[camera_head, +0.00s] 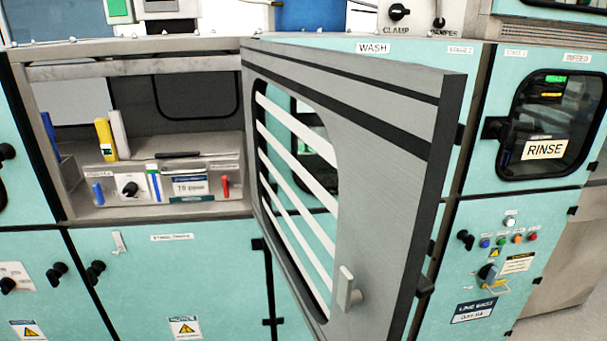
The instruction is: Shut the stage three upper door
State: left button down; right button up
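A grey upper door (385,170) stands wide open, swung out toward me from the right side of an open upper compartment (55,100). I read no stage label on it. The door has a window (300,190) crossed by several white bars, dark stripes along its top and a dark edge. A pale handle (348,290) sits low near its free side. The door hides part of the teal front behind it. Neither of my grippers is in view.
The compartment holds a yellow-handled item (105,138), a black knob (130,188) and small coloured levers. To the right are a shut RINSE door (545,149) and a button panel (510,240). Teal lower doors (150,285) with knobs are shut below.

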aim_at(391, 125)
jog(key=i+l+u, duration=0.15)
jog(key=l+u, duration=0.2)
jog(key=i+l+u, duration=0.15)
jog(key=l+u, duration=0.2)
jog(key=i+l+u, duration=0.1)
jog(key=l+u, duration=0.55)
jog(key=i+l, duration=0.05)
